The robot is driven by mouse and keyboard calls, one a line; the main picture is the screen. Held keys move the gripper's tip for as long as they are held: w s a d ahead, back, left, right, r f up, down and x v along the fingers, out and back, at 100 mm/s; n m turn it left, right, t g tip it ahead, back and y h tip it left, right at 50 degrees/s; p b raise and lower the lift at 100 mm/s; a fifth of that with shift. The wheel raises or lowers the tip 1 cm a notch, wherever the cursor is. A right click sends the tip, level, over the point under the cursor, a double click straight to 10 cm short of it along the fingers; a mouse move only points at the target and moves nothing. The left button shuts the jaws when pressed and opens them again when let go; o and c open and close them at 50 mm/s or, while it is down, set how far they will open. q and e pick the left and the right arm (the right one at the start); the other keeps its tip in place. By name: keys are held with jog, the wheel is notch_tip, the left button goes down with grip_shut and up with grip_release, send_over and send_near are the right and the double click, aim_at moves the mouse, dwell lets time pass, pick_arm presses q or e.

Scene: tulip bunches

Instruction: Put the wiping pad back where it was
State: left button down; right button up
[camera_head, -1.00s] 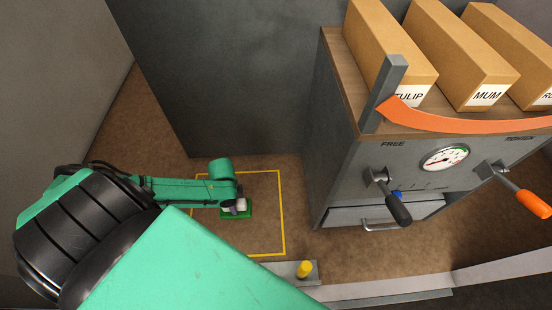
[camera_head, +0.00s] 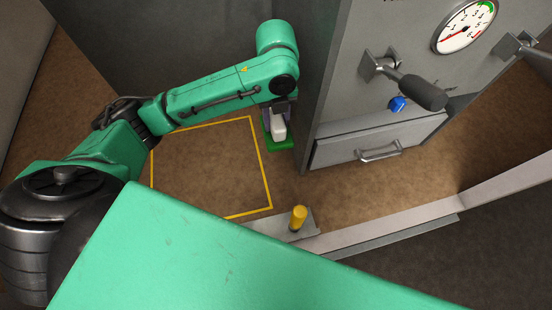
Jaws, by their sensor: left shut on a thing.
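The wiping pad (camera_head: 281,145) has a flat green base with a pale grip block on top. It shows right of centre in the head view, just outside the right side of the yellow floor outline (camera_head: 263,168) and close beside the grey cabinet's left corner. My left gripper (camera_head: 278,122) points down and is shut on the pad's pale block. The arm above partly hides the fingers. I cannot tell whether the pad touches the floor or hangs above it. My right gripper is not in view.
The grey cabinet (camera_head: 330,110) stands to the right, with a drawer (camera_head: 375,148), a dark-handled lever (camera_head: 420,92), a blue knob (camera_head: 397,104) and a gauge (camera_head: 463,27). A yellow peg (camera_head: 298,217) stands on a metal plate in front. Floor inside the outline is clear.

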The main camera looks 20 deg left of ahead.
pick_arm(q)
notch_tip(320, 180, down, 17)
jog(key=shift+a+r+b, duration=0.1)
jog(key=shift+r+b, duration=0.1)
jog(key=shift+b, duration=0.55)
jog(key=shift+c, duration=2.2)
grip_release()
notch_tip(320, 180, up, 12)
jog(key=shift+r+p, duration=0.1)
jog(key=shift+p, duration=0.6)
